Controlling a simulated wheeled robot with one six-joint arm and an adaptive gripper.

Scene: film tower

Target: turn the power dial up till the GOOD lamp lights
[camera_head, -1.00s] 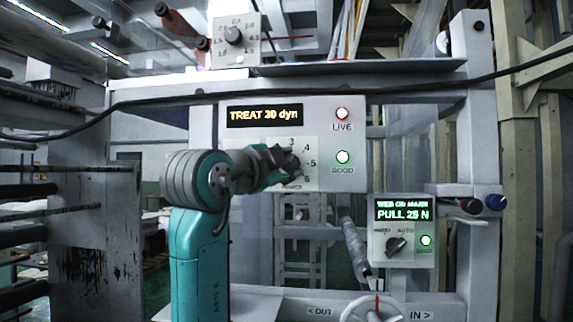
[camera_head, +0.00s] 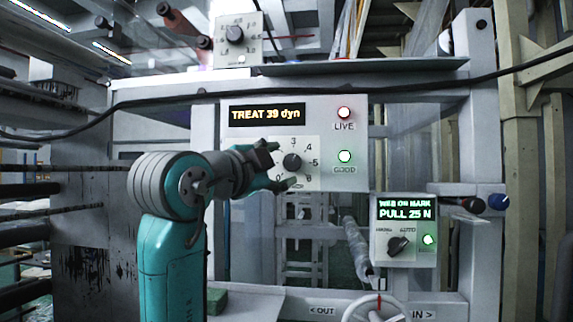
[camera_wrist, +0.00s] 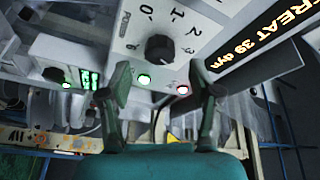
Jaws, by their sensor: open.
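The round black power dial (camera_head: 292,162) sits on a pale numbered plate on the treat panel. It also shows in the wrist view (camera_wrist: 160,48), clear of the fingers. Which number it points to is hard to read. The amber display (camera_head: 266,115) reads TREAT 39 dyn. My gripper (camera_head: 279,166) is open and empty just left of the dial, its fingers apart. In the wrist view my gripper (camera_wrist: 161,94) has both fingertips below the dial, nothing between them.
A smaller panel (camera_head: 404,231) at lower right reads PULL 25 N. A handwheel (camera_head: 374,309) is below it. Another dial box (camera_head: 238,40) stands above, and a dark cable (camera_head: 420,86) crosses over the panel.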

